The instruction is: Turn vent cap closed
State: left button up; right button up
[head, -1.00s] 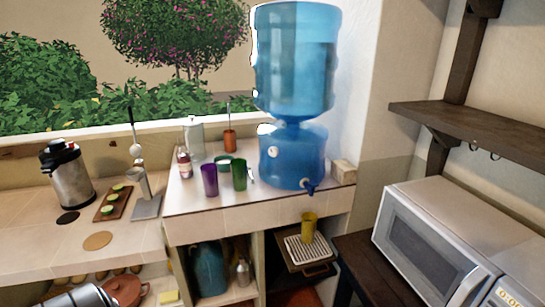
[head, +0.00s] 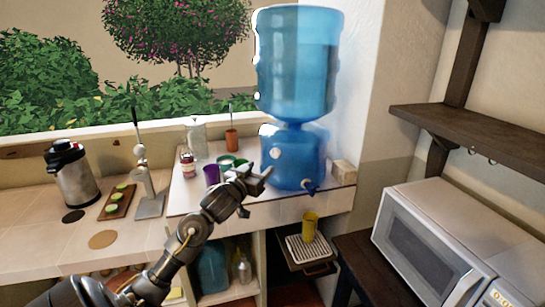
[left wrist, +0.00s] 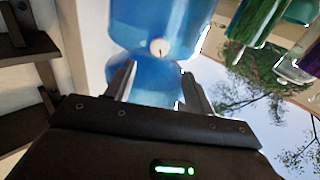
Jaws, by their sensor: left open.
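The vent cap (head: 275,152) is a small white round knob on the front of the blue lower tank (head: 305,155) of the water dispenser. In the left wrist view the cap (left wrist: 158,47) shows a short dark line on its face and lies beyond the fingertips, between them. My left gripper (head: 258,173) is open and empty, in front of the tank, below and left of the cap. Its two fingers also show in the left wrist view (left wrist: 158,74), apart from the cap. My right gripper is not in view.
A blue bottle (head: 298,60) stands on the tank, with a dark blue tap (head: 311,187) low on its front right. Purple (head: 211,175) and green cups stand left of the gripper, partly hidden by it. A yellow cup (head: 309,226) stands on the drip tray below.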

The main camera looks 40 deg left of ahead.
aim_at(274, 155)
pick_arm(q)
jog(key=p+x, duration=0.2)
jog(key=x, duration=0.6)
jog(key=shift+w+p, duration=0.3)
jog(key=shift+w, duration=0.05)
jog(key=shift+x, duration=0.85)
jog(key=shift+a, duration=0.1)
jog(key=c, duration=1)
jog(key=shift+o, duration=0.2)
